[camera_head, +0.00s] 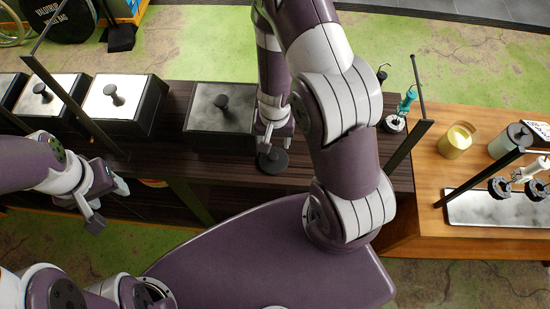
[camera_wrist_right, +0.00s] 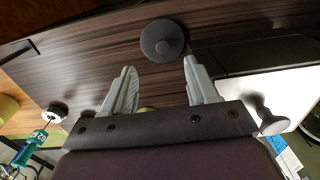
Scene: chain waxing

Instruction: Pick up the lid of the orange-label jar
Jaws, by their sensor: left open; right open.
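A dark round lid with a small knob (camera_head: 272,160) lies near the front edge of the dark wood counter. It also shows in the right wrist view (camera_wrist_right: 162,40), just beyond the fingertips. I cannot see an orange label or what is under the lid. My right gripper (camera_head: 273,136) is open and empty, with its fingers right behind the lid in the head view. In the right wrist view its two fingers (camera_wrist_right: 159,66) are spread apart, and the lid is not between them. My left gripper (camera_head: 108,204) is open and empty at the counter's front left.
A lidded metal box (camera_head: 200,125) stands left of my right gripper; more lidded boxes (camera_head: 125,98) line the left. Dark posts (camera_head: 70,100) rise at both ends. A yellow jar (camera_head: 455,142) and a metal tray (camera_head: 490,208) are on the light wooden table (camera_head: 425,180) at right.

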